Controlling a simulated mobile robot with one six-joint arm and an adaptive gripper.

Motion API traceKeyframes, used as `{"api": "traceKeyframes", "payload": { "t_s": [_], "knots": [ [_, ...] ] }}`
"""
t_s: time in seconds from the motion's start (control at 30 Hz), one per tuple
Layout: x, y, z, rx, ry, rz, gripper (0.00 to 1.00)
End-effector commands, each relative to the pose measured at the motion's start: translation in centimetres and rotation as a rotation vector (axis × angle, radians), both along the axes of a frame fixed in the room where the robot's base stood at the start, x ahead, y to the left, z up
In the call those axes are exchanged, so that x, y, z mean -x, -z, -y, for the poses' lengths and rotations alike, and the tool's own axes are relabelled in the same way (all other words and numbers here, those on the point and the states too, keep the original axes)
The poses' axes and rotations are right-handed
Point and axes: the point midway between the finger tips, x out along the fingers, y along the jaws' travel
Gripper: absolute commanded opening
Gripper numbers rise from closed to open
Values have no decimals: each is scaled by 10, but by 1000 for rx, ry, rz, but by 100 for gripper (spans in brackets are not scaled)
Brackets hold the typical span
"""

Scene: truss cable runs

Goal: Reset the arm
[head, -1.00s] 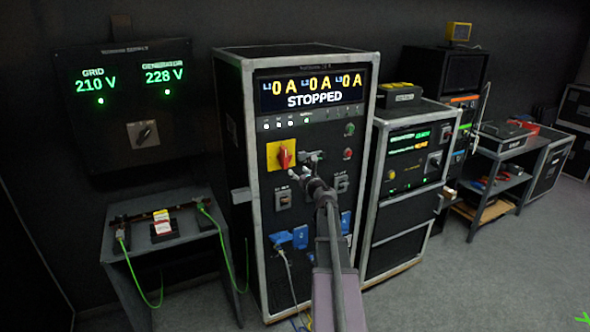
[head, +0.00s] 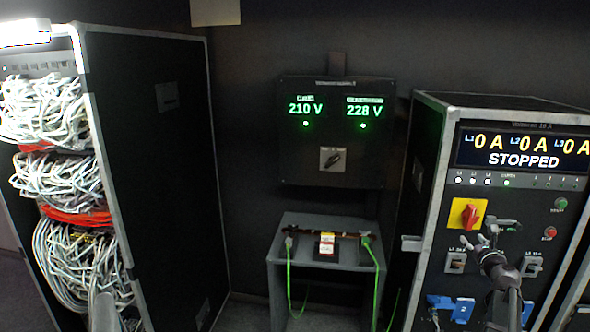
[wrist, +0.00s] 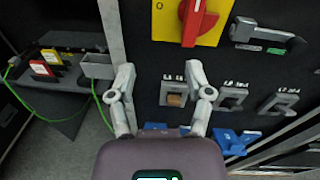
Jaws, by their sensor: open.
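My gripper (head: 491,242) is in front of the black power cabinet (head: 436,190), below the red rotary switch (head: 470,213) on its yellow plate. The cabinet display (head: 520,150) reads 0 A on each line and STOPPED. In the wrist view my gripper (wrist: 160,76) has its two fingers spread with nothing between them. The red switch (wrist: 195,22) is just above the fingertips there, and a small breaker (wrist: 176,98) shows beyond the gap. I cannot tell how far the fingertips are from the panel.
A low grey table (head: 330,258) with green cables stands left of the cabinet. Above it a wall panel (head: 336,130) reads 210 V and 228 V. A tall rack (head: 165,190) with bundled white cables stands at far left. Blue plugs (wrist: 232,141) stick out low on the cabinet.

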Motion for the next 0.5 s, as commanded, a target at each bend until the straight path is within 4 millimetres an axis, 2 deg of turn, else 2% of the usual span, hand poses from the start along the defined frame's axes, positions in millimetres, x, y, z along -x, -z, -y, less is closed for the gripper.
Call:
{"api": "traceKeyframes", "payload": {
  "t_s": [0.17,0.3,0.5],
  "knots": [
    [-13,15,-74,229,-166,-102,66],
    [-18,35,-145,475,-350,-195,66],
    [-7,69,-240,839,-640,-298,66]
  ]
}}
